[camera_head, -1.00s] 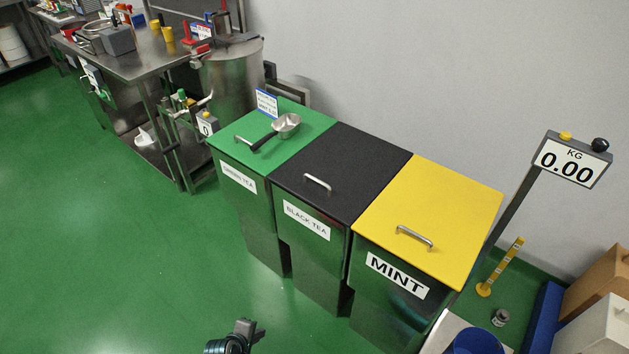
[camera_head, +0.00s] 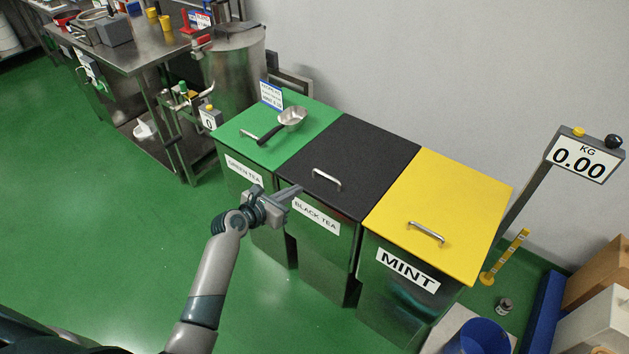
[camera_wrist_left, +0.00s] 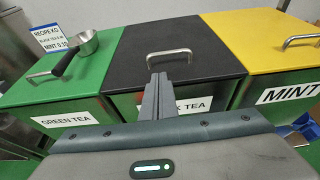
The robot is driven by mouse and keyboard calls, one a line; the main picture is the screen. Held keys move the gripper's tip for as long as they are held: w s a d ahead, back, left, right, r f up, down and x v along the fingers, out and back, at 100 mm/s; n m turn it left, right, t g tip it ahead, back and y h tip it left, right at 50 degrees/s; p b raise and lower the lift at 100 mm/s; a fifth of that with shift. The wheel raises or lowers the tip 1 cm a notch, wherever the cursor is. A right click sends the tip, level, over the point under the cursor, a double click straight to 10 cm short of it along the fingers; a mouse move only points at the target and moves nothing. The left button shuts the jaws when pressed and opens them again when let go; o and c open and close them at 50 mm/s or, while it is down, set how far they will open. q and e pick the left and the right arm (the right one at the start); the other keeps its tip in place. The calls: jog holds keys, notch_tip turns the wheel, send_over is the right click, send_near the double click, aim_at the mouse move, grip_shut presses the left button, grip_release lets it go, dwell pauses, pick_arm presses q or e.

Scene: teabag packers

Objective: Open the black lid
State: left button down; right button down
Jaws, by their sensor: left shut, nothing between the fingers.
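The black lid (camera_head: 359,165) lies flat and closed on the middle bin, which has a BLACK TEA label (camera_head: 316,216). Its metal handle (camera_head: 326,181) is near the front edge of the lid. My left gripper (camera_head: 297,190) is shut and empty, just in front of and to the left of the handle in the head view. In the left wrist view the shut fingers (camera_wrist_left: 158,82) point at the black lid's handle (camera_wrist_left: 170,58), and a small gap seems to remain. The fingers cover part of the label. My right gripper is not in view.
The green lid (camera_head: 310,118) on the left carries a metal scoop (camera_head: 292,118) and a small sign (camera_head: 271,95). The yellow lid (camera_head: 455,207) of the MINT bin is on the right. A scale display (camera_head: 581,160) stands at the right. The green floor in front is clear.

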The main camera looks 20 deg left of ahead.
aim_at(313, 187)
pick_arm(q)
jog(key=x, duration=1)
dwell(0.3)
dwell(0.4)
